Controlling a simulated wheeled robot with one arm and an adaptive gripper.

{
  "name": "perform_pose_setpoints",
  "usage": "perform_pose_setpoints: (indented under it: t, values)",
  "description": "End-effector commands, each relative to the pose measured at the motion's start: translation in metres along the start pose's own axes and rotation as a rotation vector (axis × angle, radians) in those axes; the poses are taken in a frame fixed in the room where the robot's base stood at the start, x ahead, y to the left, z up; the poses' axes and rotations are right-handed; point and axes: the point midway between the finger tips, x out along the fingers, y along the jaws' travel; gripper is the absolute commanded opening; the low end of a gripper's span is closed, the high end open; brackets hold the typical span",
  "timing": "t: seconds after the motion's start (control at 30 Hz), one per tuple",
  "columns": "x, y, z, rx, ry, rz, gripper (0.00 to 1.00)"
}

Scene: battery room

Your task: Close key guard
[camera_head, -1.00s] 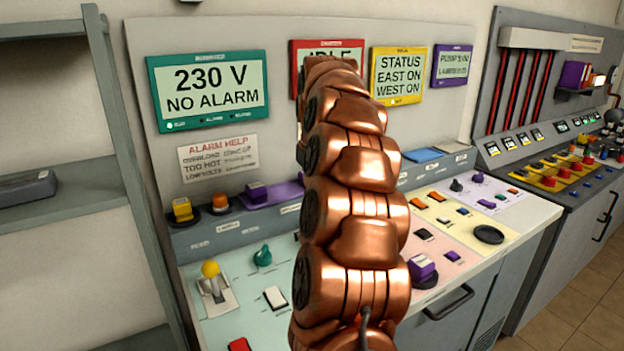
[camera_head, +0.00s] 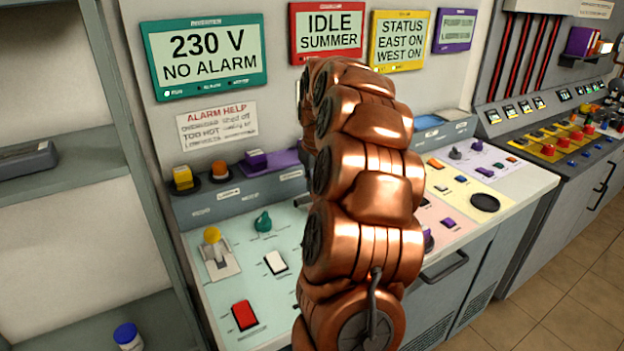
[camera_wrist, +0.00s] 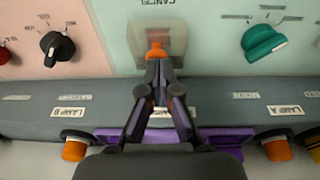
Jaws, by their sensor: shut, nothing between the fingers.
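In the wrist view, a pale see-through cover (camera_wrist: 176,34), which looks like the key guard, stands at the seam between the pink and mint panels. A small orange part shows at its middle; I cannot tell whether it is a key or my fingertip. I cannot tell how far the guard is open. My gripper (camera_wrist: 157,68) is shut and empty, with its tips over the near part of the cover; contact is unclear. In the head view my copper arm hides the guard and most of the gripper.
A teal knob (camera_wrist: 264,45) and a black knob (camera_wrist: 57,47) flank the guard. A grey ledge carries orange lamps (camera_wrist: 278,150) and a purple tray (camera_wrist: 220,138) below the gripper. A yellow-topped lever (camera_head: 212,236) and a red switch (camera_head: 244,315) sit on the mint panel.

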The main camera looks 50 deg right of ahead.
Motion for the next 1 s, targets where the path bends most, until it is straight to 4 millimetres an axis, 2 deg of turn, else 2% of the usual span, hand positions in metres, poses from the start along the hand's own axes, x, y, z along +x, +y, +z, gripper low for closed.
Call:
perform_pose_setpoints:
  t: [0.43,1.0]
  values:
    - [0.004,0.0,0.002,0.001,0.025,0.0,0.0]
    - [0.017,0.0,0.021,0.007,0.249,-0.001,0.0]
